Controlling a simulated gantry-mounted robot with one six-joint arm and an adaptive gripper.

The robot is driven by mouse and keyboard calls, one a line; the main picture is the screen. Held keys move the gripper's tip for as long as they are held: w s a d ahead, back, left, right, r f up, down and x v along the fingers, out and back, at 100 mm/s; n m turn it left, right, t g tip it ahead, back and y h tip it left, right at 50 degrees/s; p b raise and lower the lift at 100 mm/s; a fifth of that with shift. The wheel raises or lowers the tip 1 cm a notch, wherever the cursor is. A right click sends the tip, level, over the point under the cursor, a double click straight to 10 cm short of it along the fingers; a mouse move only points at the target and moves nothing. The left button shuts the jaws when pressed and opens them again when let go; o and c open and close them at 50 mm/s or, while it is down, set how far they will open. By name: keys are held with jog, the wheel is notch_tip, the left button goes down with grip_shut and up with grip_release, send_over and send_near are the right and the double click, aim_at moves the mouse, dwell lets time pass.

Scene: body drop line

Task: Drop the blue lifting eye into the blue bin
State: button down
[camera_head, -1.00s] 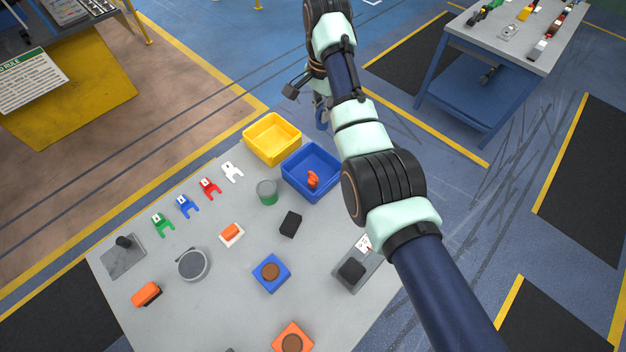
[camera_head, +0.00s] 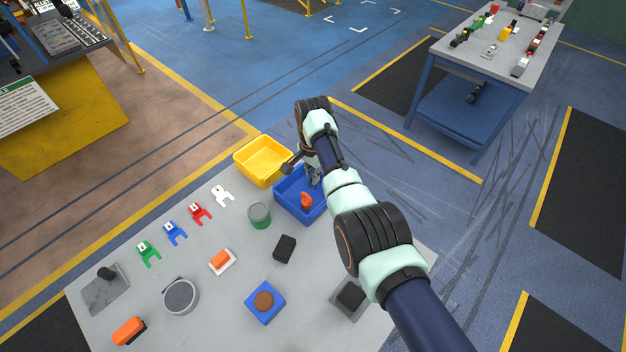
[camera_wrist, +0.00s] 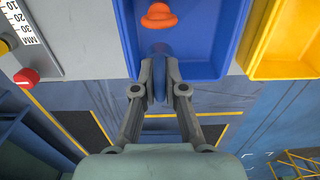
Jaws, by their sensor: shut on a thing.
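My gripper (camera_wrist: 159,72) is shut on the blue lifting eye (camera_wrist: 159,88), which points down between the fingers in the wrist view. In the head view my gripper (camera_head: 313,175) is at the far side of the blue bin (camera_head: 287,206), partly hidden by my arm. In the wrist view the held eye overlaps the near rim of the blue bin (camera_wrist: 207,72); its height above the rim is hard to tell. An orange piece (camera_head: 306,200) lies inside the bin and also shows in the wrist view (camera_wrist: 158,17).
A yellow bin (camera_head: 262,178) stands left of the blue bin. The grey table (camera_head: 205,310) holds several coloured forked pieces, a green-sided cup (camera_head: 259,215), a black block (camera_head: 284,249) and a blue square with a brown disc (camera_head: 264,302). Open floor lies beyond the bins.

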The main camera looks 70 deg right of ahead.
notch_tip(320, 180, down, 2)
jog(key=shift+f, duration=0.1)
jog(key=shift+f+b, duration=0.5)
jog(key=shift+b, duration=0.05)
jog(key=shift+f, duration=0.1)
jog(key=c, duration=1.2)
grip_release()
notch_tip(320, 180, up, 13)
jog(key=p, duration=0.3)
jog(key=shift+r, duration=0.2)
